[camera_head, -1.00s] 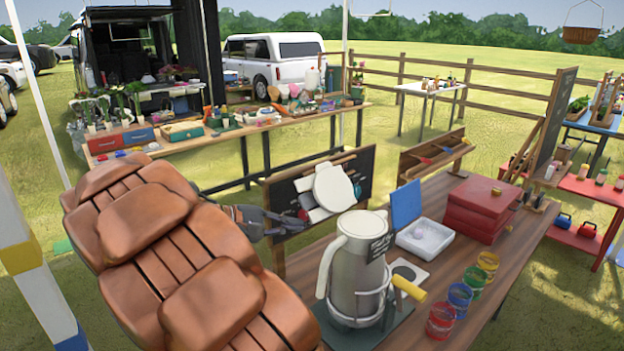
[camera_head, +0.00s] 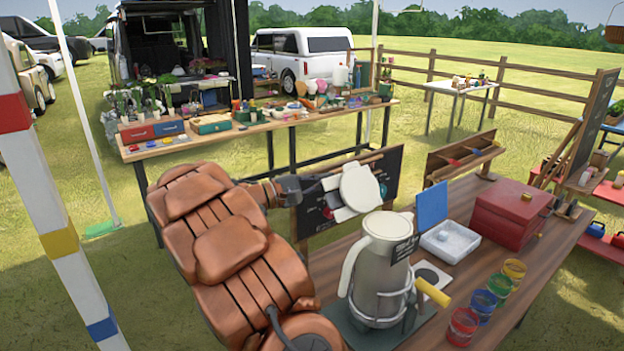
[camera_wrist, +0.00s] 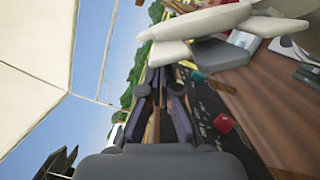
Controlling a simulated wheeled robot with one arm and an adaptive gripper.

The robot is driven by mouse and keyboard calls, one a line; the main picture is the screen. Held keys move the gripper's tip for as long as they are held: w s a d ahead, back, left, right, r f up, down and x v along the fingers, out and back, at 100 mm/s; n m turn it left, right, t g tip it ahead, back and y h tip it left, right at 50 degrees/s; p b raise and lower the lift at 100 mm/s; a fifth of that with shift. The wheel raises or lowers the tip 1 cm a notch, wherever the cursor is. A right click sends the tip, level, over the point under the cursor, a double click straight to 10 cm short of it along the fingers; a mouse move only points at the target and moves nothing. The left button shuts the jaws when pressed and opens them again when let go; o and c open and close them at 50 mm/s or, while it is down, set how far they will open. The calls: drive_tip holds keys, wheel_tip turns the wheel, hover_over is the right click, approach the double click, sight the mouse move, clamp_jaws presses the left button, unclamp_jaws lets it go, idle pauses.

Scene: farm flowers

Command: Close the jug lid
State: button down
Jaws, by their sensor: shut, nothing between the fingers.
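The jug (camera_head: 372,285) is pale grey with a white handle (camera_head: 352,262) on its left, standing upright in a wire holder on a dark mat. Its white round lid (camera_head: 361,188) is raised, tilted up behind and left of the jug's top. My gripper (camera_head: 318,184) is shut and empty, just left of the lid in the head view; whether it touches the lid cannot be told. In the wrist view my gripper (camera_wrist: 160,88) points toward the chalkboard, and white jug parts (camera_wrist: 205,24) fill the upper middle.
A chalkboard (camera_head: 393,165) stands close behind the lid. To the right are a white tray (camera_head: 451,241) with a blue flap, a red box (camera_head: 510,213) and several paint jars. A yellow-handled tool (camera_head: 433,292) sits beside the jug. A striped post (camera_head: 60,240) stands at left.

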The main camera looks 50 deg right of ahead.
sight(359, 187)
drive_tip(key=shift+p+x, duration=0.5)
drive_tip(key=shift+x, duration=1.55)
drive_tip(key=shift+s+b, duration=0.15)
drive_tip(key=shift+b, duration=0.4)
